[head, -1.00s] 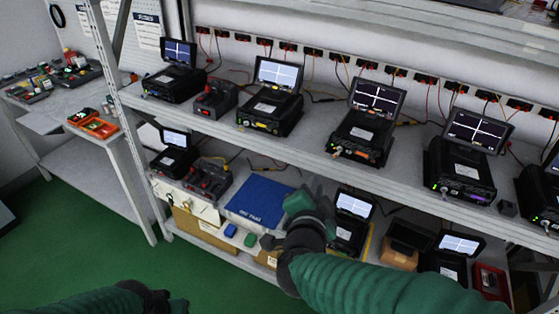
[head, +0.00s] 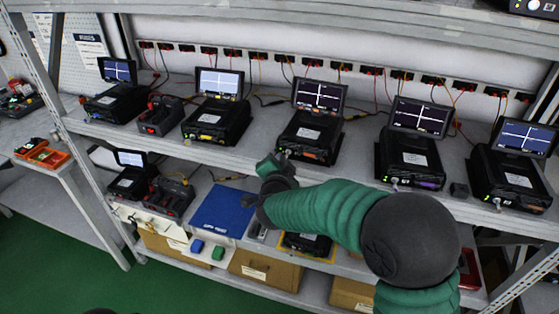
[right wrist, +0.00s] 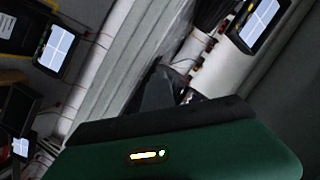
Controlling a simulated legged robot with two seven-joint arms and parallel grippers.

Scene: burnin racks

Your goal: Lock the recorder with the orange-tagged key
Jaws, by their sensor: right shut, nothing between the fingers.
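The recorder with the orange front label (head: 309,131) stands in the middle of the upper shelf, its screen (head: 318,95) raised and lit. My right gripper (head: 268,165) is at the shelf's front edge, just below and left of that recorder's front left corner. It is shut and empty. In the right wrist view its dark fingers (right wrist: 158,90) point towards a pale shelf beam. A small bright fitting shows at the recorder's front left; I cannot make out a key or an orange tag there. My left gripper is out of view.
Other recorders stand on both sides, one with a yellow label (head: 216,119) and one with a purple label (head: 411,157). A blue mat (head: 223,211) lies on the lower shelf below my gripper. The upper shelf's front edge (head: 215,158) is close to my arm.

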